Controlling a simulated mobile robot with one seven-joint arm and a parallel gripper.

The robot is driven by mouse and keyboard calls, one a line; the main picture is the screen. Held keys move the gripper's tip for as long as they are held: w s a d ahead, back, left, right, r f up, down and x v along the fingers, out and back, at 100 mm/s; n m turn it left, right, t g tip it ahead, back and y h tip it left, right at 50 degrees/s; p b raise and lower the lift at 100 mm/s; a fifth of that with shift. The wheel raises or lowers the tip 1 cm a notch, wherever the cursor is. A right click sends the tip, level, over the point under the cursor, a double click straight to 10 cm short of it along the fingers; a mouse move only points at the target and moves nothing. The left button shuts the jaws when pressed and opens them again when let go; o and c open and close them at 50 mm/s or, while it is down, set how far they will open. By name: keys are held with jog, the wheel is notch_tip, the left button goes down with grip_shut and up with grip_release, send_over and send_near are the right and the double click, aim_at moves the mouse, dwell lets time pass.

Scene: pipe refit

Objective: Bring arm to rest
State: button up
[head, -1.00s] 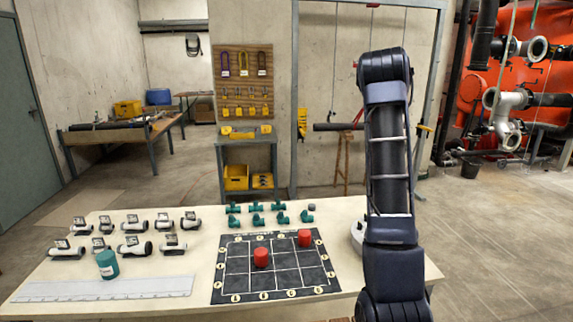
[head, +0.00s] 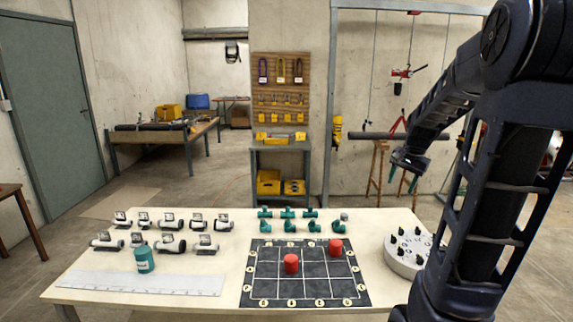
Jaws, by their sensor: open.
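My arm rises at the right of the head view, bends at the top and reaches forward and down to the left. My gripper (head: 407,166) is at its far end, in the air beyond the table's back right. The pale worktable (head: 215,254) stands below, apart from the gripper.
A black grid board (head: 270,288) bears two red cylinders (head: 291,263). White pipe pieces, teal fittings (head: 287,213), a teal pot (head: 144,260) and a ruler (head: 140,284) lie on the table. A round white holder (head: 397,262) stands close to my arm.

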jog(key=s+a+r+n, duration=0.1)
jog(key=s+a+n, duration=0.2)
jog(key=s, duration=0.4)
jog(key=s+a+n+t, duration=0.1)
jog(key=s+a+n, duration=0.1)
jog(key=s+a, duration=0.2)
jog(key=s+a+r+n+t+h, duration=0.1)
jog(key=s+a+n, duration=0.2)
jog(key=s, duration=0.6)
jog(key=shift+s+a+r+n, duration=0.2)
jog(key=shift+s+r+n, duration=0.1)
jog(key=shift+s, duration=0.05)
dwell(1.5)
